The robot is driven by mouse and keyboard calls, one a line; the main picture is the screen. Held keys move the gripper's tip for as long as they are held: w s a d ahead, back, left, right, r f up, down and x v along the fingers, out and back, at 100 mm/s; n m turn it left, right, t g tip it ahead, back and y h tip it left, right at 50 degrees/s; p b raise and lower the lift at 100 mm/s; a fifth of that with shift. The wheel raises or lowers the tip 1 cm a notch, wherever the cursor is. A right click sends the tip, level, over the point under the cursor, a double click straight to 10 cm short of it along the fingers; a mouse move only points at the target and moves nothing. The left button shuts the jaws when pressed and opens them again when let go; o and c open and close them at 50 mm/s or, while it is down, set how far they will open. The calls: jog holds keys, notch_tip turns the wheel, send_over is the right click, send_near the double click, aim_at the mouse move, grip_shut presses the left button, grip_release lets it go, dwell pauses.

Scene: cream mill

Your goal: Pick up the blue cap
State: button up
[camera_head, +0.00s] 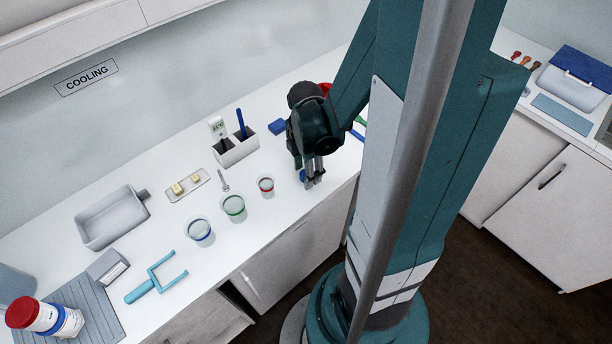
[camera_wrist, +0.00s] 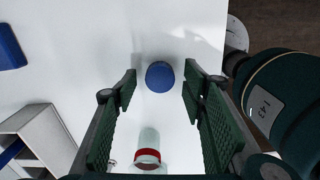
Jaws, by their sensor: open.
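The blue cap (camera_wrist: 160,76) stands on the white counter in the wrist view, midway between and beyond the fingertips of my gripper (camera_wrist: 158,85). No contact between the fingers and the cap shows. My gripper (camera_head: 312,180) is open, with its fingers pointing down near the counter's front edge in the head view. A small bit of the blue cap (camera_head: 303,175) shows beside the fingers there; the rest is hidden behind them.
A red-banded cup (camera_head: 266,187) stands left of my gripper, with green-banded (camera_head: 233,208) and blue-banded (camera_head: 199,232) cups further left. A white holder (camera_head: 236,151) and a blue item (camera_head: 277,127) stand behind. A grey tray (camera_head: 84,236) lies far left.

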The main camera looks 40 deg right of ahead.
dwell(0.4)
jog(key=c, duration=0.8)
jog(key=shift+o, duration=0.2)
jog(key=shift+r, duration=0.15)
notch_tip(320, 180, up, 10)
jog(key=p, duration=0.1)
jog(key=shift+p, duration=0.35)
dwell(0.6)
